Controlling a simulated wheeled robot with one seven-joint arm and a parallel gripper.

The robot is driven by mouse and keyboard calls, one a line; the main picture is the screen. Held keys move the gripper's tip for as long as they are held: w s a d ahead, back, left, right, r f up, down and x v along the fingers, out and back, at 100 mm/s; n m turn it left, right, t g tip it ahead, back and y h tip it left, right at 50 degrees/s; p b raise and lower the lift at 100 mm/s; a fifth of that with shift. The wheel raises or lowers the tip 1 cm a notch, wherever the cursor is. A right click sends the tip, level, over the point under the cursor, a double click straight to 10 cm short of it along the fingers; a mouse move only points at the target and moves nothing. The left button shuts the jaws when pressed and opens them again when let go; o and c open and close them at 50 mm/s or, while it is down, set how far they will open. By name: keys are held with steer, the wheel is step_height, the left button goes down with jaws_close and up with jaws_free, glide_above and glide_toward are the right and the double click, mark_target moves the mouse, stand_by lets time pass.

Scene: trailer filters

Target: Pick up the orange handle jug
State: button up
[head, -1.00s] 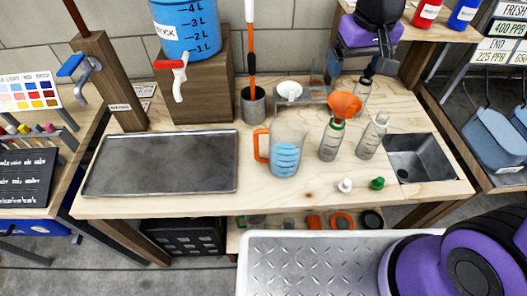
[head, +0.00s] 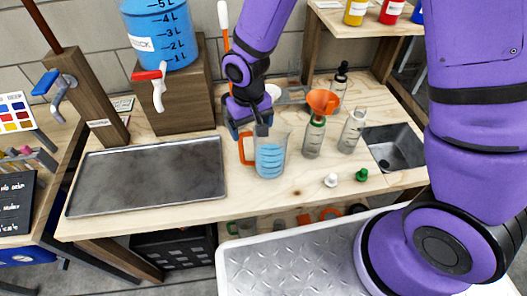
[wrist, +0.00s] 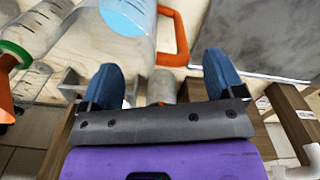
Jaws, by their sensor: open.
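The jug (head: 271,158) is clear with measuring lines, holds blue liquid and has an orange handle (head: 243,150) on its left side. It stands upright on the wooden bench. My gripper (head: 250,132) is just behind the jug and its handle, and partly hidden there. In the wrist view my gripper (wrist: 168,82) is open, with its two blue fingertips apart and nothing between them. The orange handle (wrist: 176,35) lies beyond the fingertips, roughly between them, and the jug (wrist: 122,25) is to its left. I see no contact.
A metal tray (head: 150,172) lies left of the jug. A bottle with an orange funnel (head: 322,103) and a clear bottle (head: 352,130) stand to the right, near a sink (head: 395,147). A blue water container with a red tap (head: 158,40) stands on a wooden block behind.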

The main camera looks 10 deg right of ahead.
mark_target(263, 151)
step_height(263, 151, down, 6)
steer(key=shift+a, duration=0.3)
steer(key=shift+c, duration=0.3)
